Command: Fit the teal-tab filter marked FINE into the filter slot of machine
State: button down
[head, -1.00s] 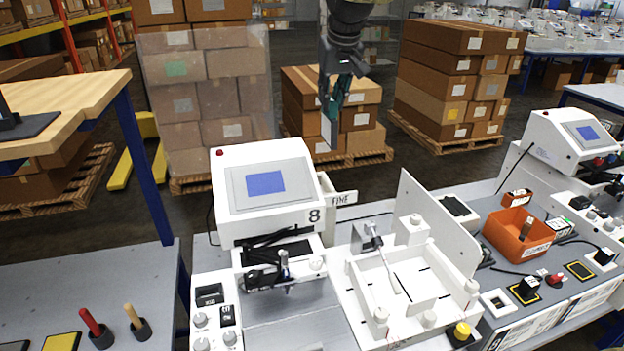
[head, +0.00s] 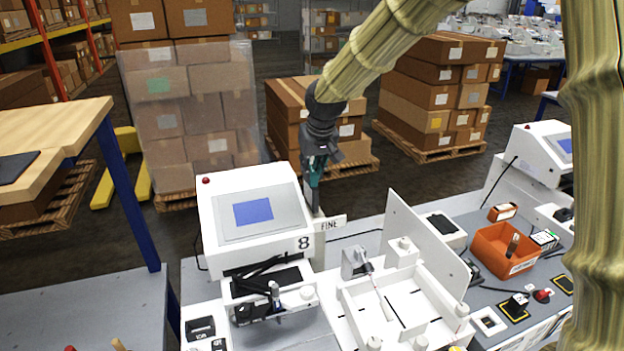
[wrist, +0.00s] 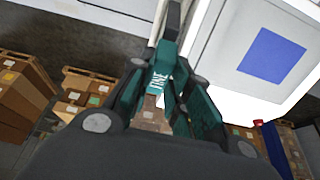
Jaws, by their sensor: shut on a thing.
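My gripper (head: 314,182) is shut on the teal-tab filter (head: 316,203), beside the right rear side of the white machine marked 8 (head: 265,225). In the wrist view the teal tab with the FINE lettering (wrist: 158,82) lies between the fingers. The filter body is a thin grey plate pointing down, just above or behind the white FINE sign (head: 330,224) on the machine's side. Its lower end and the slot opening are hidden, so I cannot tell whether it is in the slot.
A white tray fixture (head: 405,295) with an upright panel (head: 425,245) stands right of the machine. An orange bin (head: 490,250) is farther right. Stacked cartons (head: 285,110) stand behind the bench. My arm covers the right edge of the view.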

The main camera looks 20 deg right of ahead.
aim_at(312, 182)
jog(key=shift+f+p, duration=0.6)
jog(key=shift+f, duration=1.75)
jog(key=shift+s, duration=0.1)
jog(key=shift+f, duration=0.1)
jog(key=c, duration=1.3)
grip_release()
jog(key=shift+r, duration=0.25)
jog(key=b+v, duration=0.3)
jog(key=v, duration=0.8)
jog(key=shift+s+r+b, duration=0.1)
jog(key=shift+r+b, duration=0.25)
jog(key=shift+r, duration=0.05)
